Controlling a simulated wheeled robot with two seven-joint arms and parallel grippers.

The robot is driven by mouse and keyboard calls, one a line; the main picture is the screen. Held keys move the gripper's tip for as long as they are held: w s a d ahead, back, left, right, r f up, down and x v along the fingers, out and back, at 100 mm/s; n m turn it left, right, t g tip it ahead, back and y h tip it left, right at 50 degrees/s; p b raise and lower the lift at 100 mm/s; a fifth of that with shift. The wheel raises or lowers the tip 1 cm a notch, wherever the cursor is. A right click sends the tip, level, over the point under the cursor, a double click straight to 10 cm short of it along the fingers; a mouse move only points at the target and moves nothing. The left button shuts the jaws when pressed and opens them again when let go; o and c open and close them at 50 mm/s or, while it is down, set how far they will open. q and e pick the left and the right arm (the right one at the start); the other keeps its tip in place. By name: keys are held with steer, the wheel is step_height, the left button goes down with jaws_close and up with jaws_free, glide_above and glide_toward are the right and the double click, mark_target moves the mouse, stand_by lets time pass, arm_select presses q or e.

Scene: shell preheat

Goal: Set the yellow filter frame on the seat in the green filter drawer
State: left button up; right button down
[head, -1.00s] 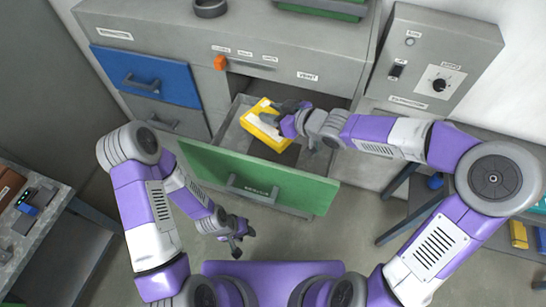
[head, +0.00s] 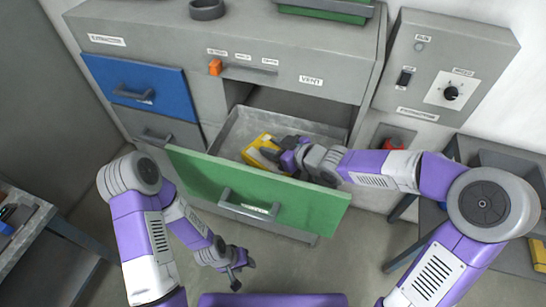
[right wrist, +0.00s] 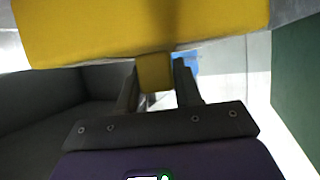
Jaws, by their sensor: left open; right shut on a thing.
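The green filter drawer (head: 262,195) is pulled open under the grey cabinet. The yellow filter frame (head: 256,147) is inside the drawer opening, low between the drawer walls. My right gripper (head: 278,153) reaches into the drawer and is shut on the frame. In the right wrist view the frame (right wrist: 140,25) fills the top, and a yellow tab is between the fingers (right wrist: 158,80). The seat is hidden under the frame and gripper, and I cannot tell whether the frame touches it. My left gripper (head: 238,270) is open and empty, in front of the drawer and below it in the picture.
A closed blue drawer (head: 145,93) and a grey drawer (head: 165,133) are at left. An orange switch (head: 215,67) is on the cabinet front. A control box (head: 445,70) stands at right. A side table (head: 30,225) is at far left.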

steer(key=shift+f+b, duration=0.65)
steer(key=shift+f, duration=0.8)
steer(key=shift+f, duration=0.2)
steer(key=c, duration=0.8)
jaws_free()
steer(key=shift+r, duration=0.1)
steer(key=shift+d+r, duration=0.15)
steer(key=shift+r, duration=0.1)
steer(key=p+v, duration=0.4)
steer(key=v, duration=0.2)
steer(key=shift+s+d, duration=0.1)
steer(key=shift+s, duration=0.05)
steer(key=shift+s+d+r, duration=0.1)
steer(key=shift+s+d, duration=0.2)
steer(key=shift+s, duration=0.05)
